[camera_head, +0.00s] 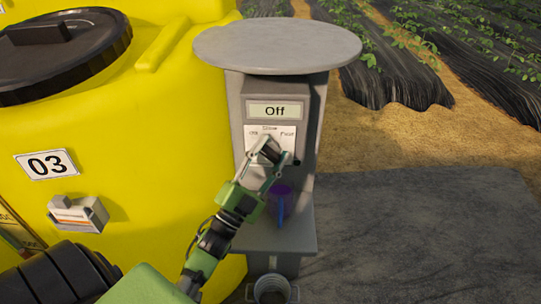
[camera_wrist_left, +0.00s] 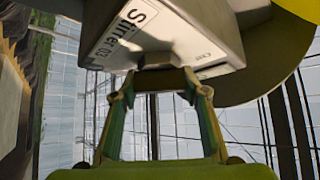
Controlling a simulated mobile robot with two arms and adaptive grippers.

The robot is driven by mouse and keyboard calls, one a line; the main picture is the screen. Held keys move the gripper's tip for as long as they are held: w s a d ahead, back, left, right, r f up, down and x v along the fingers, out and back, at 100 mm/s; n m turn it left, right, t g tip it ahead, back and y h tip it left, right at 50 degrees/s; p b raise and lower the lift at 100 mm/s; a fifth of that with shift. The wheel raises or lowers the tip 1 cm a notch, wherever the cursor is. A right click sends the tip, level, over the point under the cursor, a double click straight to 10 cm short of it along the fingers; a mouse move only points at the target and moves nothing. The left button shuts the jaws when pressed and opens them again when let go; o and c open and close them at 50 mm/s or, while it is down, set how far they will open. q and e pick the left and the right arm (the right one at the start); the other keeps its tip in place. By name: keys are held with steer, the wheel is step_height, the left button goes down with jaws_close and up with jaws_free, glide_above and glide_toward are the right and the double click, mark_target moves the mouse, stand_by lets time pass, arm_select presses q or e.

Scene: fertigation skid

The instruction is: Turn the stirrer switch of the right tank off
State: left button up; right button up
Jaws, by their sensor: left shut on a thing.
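The stirrer switch is a dark rotary knob (camera_head: 269,151) on a white plate on the front of a grey control box (camera_head: 312,105). The small display (camera_head: 275,111) above it reads "Off". My left gripper (camera_head: 274,158) has its fingers on both sides of the knob and is shut on it. In the left wrist view, my left gripper (camera_wrist_left: 159,80) reaches up to the box (camera_wrist_left: 205,25), whose label (camera_wrist_left: 128,27) reads "Stirrer 03". The knob is mostly hidden by the fingers. The yellow tank (camera_head: 185,120) beside the box carries a "03" plate (camera_head: 47,164). My right gripper is not in view.
A round grey cover (camera_head: 277,44) overhangs the box. A blue-purple item (camera_head: 281,203) is below the knob, partly behind my left gripper. A small grey-white device (camera_head: 79,214) is on the tank front. Dark paved ground (camera_head: 430,230) to the right is clear.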

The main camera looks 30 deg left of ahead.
arm_select(q)
steer(key=o, duration=1.1)
steer(key=v, duration=1.2)
steer(key=shift+f, duration=0.1)
